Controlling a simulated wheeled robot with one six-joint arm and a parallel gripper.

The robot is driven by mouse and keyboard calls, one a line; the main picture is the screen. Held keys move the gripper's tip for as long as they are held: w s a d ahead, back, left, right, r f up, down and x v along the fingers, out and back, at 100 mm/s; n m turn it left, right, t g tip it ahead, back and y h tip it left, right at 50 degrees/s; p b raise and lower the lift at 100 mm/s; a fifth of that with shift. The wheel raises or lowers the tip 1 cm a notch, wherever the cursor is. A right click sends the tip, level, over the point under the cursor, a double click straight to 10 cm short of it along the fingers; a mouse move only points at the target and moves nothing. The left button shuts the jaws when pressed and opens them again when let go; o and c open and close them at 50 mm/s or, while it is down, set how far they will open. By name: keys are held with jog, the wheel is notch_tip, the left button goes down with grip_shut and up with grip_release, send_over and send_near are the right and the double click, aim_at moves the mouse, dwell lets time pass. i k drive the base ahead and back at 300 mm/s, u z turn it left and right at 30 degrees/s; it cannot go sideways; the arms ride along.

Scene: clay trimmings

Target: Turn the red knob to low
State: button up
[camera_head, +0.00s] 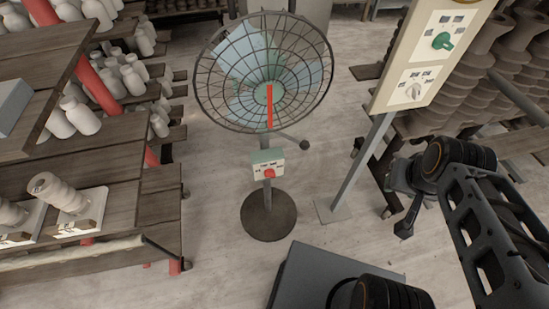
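The red knob (269,173) is on the front of a small white control box (262,164) on the post of a standing fan (264,72). Small labels are around the knob, too small to read, so I cannot tell its setting.
Wooden shelves (100,165) with pottery are at left; stacked clay pieces (490,75) at right. The floor (205,255) around the fan's base is clear.

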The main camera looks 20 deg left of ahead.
aim_at(269, 173)
jog(key=z, duration=0.65)
jog(key=k, duration=1)
jog(key=u, duration=2.05)
jog(key=i, duration=0.5)
jog(key=z, duration=0.05)
